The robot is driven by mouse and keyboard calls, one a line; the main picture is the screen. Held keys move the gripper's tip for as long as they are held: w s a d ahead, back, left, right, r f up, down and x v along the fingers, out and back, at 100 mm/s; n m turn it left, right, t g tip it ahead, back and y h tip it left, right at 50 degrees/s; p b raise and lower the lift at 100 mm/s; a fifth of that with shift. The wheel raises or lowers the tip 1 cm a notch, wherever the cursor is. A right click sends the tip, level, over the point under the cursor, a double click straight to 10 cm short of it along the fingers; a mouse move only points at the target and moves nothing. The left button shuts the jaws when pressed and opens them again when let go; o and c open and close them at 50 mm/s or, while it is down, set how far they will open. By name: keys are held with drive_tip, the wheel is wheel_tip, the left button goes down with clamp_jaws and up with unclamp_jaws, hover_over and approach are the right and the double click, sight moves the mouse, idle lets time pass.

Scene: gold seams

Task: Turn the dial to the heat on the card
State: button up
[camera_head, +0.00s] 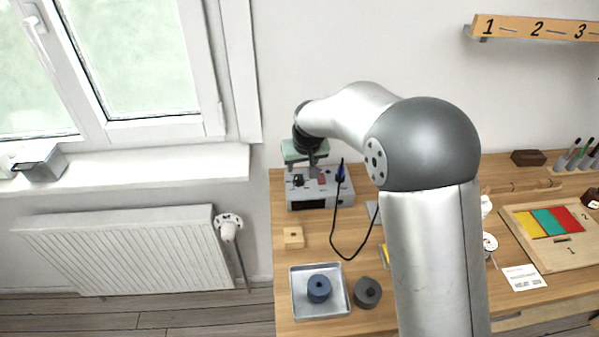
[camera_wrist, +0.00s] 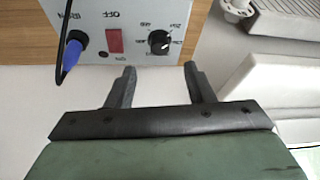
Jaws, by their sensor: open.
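The dial (camera_wrist: 159,41) is a black round knob with a printed scale on the grey control box (camera_wrist: 95,15), seen upside down in the wrist view. Its scale numbers are too small to read surely. In the head view the dial (camera_head: 298,181) is at the left of the box front (camera_head: 320,190). My gripper (camera_wrist: 160,70) is open and empty, its two fingers pointing at the box with the dial between their lines, apart from it. In the head view my gripper (camera_head: 314,167) is over the box. A white card (camera_head: 523,277) lies at the right; its text is unreadable.
A red switch (camera_wrist: 115,40) and a blue plug (camera_wrist: 72,57) with a black cable sit beside the dial. A wooden block (camera_head: 293,238), a metal tray (camera_head: 300,305) and a dark round pot (camera_head: 367,293) stand in front. My arm hides the bench's middle.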

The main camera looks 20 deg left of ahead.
sight(298, 177)
drive_tip(key=p+x, duration=0.1)
drive_tip(key=x, duration=0.6)
drive_tip(key=shift+w+a+f, duration=0.1)
drive_tip(key=shift+f, duration=0.25)
drive_tip(key=c, duration=1)
